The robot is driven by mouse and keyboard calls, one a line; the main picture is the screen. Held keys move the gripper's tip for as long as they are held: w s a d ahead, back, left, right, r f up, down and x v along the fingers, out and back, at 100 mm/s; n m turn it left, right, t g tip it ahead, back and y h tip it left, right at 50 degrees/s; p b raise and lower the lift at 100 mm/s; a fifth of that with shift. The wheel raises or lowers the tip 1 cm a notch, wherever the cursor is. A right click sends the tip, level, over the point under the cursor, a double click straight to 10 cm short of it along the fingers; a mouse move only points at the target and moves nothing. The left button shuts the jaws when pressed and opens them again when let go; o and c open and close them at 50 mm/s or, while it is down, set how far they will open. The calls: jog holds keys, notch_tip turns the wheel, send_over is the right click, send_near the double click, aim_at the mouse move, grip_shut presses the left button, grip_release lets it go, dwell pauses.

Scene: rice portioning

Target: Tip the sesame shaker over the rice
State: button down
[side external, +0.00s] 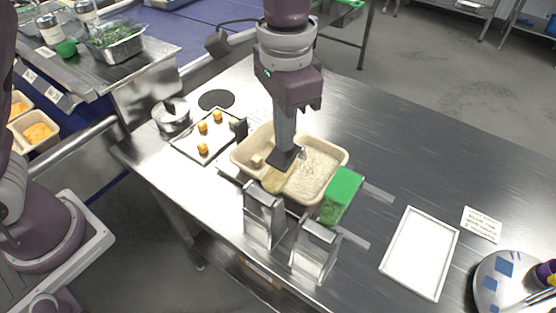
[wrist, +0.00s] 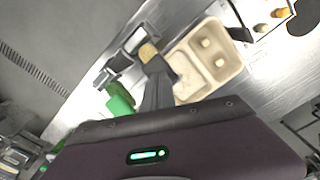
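My gripper (side external: 287,158) points down over the middle of a beige tub, its dark fingers low between two compartments. The rice (side external: 313,174) fills the right compartment, just right of the fingers. A small tan-yellow piece (side external: 274,181) shows at the fingertips by the tub's front rim, and also at the finger ends in the wrist view (wrist: 148,52). It may be the sesame shaker, but its shape is mostly hidden. The frames do not show clearly whether the fingers grip it. The fingers (wrist: 157,70) look like one dark shape in the wrist view.
The beige tub (side external: 239,151) holds lumps on its left. A green container (side external: 342,187) and two metal holders (side external: 264,212) stand close in front. A tray (side external: 181,147) with orange pieces and a pot (side external: 172,119) are left.

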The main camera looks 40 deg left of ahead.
jog(key=shift+f, duration=0.45)
jog(key=shift+w+f, duration=0.3)
jog(key=shift+f, duration=0.45)
jog(key=shift+w+f, duration=0.3)
jog(key=shift+f, duration=0.5)
jog(key=shift+w+f, duration=0.3)
jog(key=shift+f, duration=0.45)
jog(key=shift+s+r, duration=0.3)
jog(key=shift+r, duration=0.7)
jog(key=shift+s+r, duration=0.3)
jog(key=shift+r, duration=0.65)
jog(key=shift+s+r, duration=0.3)
jog(key=shift+r, duration=0.7)
jog(key=s+a+r+n+t, duration=0.2)
jog(key=s+a+r, duration=0.2)
jog(key=a+r, duration=0.35)
jog(key=s+a+n+t, duration=0.3)
jog(key=s+a+n, duration=0.1)
jog(key=s+a, duration=0.7)
jog(key=s, duration=0.3)
jog(key=shift+s+a+f+t, duration=0.25)
jog(key=shift+s+t, duration=0.05)
